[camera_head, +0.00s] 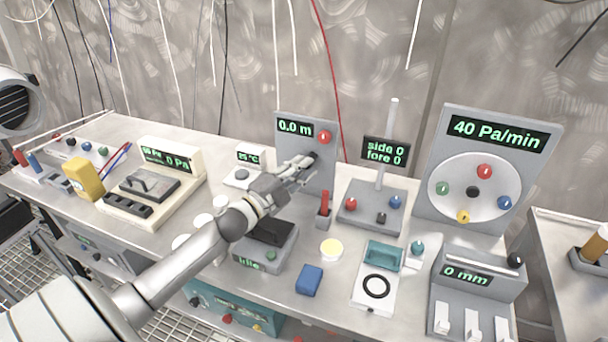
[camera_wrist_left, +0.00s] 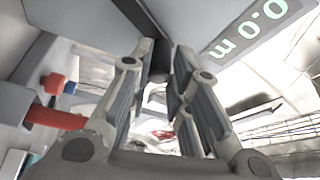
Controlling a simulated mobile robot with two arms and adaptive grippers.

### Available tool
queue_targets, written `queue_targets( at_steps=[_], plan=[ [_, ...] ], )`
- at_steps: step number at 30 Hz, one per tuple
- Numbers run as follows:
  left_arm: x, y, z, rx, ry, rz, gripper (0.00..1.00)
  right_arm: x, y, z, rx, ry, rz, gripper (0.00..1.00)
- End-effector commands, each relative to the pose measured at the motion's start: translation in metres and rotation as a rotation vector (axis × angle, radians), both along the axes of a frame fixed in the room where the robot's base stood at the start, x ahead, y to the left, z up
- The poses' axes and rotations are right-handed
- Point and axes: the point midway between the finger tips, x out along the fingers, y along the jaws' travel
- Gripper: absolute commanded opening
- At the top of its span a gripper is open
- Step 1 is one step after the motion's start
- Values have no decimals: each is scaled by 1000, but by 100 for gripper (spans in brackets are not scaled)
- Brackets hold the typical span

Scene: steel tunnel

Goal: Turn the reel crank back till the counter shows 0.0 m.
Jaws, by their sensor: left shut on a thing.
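The reel counter panel (camera_head: 289,150) is a grey upright plate at the back of the bench, and its green display (camera_head: 295,127) reads 0.0 m. The reading also shows, turned on its side, in the left wrist view (camera_wrist_left: 248,28). My left gripper (camera_head: 308,163) is at the front of this panel, below the display, and is shut on the crank's dark knob (camera_head: 313,157). In the left wrist view the dark knob (camera_wrist_left: 158,72) sits between the fingertips. The rest of the crank is mostly hidden by the gripper. My right gripper is not in view.
A red knob (camera_head: 325,137) is on the panel right of the display. A red handle in a grey holder (camera_head: 323,219) stands just below the gripper. The "side 0 fore 0" stand (camera_head: 372,203) is close on the right.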

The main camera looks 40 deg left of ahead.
Motion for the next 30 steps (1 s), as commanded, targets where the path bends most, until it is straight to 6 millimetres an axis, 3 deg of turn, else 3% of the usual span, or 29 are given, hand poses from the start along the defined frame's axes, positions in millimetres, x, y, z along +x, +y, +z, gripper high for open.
queue_targets(
  at_steps=[23, 24, 26, 30],
  plan=[
    [-1, 5, 1, -94, -22, 2, 0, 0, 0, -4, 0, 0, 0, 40],
    [-1, 5, 1, -94, -22, 2, 23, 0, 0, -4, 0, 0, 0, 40],
    [-1, 5, 2, -94, -22, 2, 28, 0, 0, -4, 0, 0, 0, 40],
    [-1, 5, 1, -94, -22, 2, 28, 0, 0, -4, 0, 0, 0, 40]
  ],
)
